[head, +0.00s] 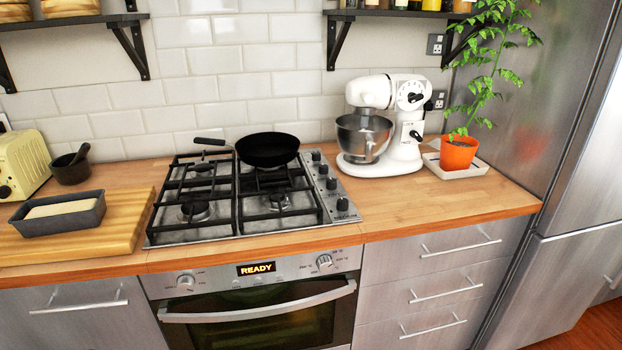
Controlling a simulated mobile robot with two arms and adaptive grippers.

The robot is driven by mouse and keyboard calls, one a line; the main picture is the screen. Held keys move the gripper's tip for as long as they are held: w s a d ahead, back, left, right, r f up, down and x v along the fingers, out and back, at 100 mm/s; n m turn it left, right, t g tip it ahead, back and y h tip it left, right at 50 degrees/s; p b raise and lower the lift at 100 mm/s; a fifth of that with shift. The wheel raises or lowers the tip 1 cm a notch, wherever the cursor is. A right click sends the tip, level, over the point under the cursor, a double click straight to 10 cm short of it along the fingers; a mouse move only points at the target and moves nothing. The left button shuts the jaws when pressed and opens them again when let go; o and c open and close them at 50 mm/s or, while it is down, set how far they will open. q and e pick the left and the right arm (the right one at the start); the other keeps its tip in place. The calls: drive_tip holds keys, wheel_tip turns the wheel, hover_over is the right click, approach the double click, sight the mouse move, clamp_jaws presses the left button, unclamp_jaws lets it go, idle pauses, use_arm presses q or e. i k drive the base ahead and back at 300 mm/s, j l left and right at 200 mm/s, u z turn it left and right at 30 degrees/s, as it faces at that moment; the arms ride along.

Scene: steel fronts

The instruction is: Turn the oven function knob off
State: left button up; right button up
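The oven (255,318) is built in under the counter, with a steel control panel and a curved bar handle (258,303). Its panel has a round knob on the left (185,282) and another round knob on the right (324,262). Small markings surround both knobs, too small to read, so I cannot tell which is the function knob or its setting. Between them a display (256,268) reads "READY" in lit letters. The oven door is shut and its window is dark. Neither of my grippers shows in the head view.
A gas hob (186,237) with a black pan (268,149) sits above the oven. A loaf tin (58,214) on a wooden board is left, a white stand mixer (405,150) right. Drawers and a cupboard flank the oven. Nothing visible blocks the control panel.

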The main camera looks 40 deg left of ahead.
sight(185, 282)
drive_tip(key=u, duration=2.05)
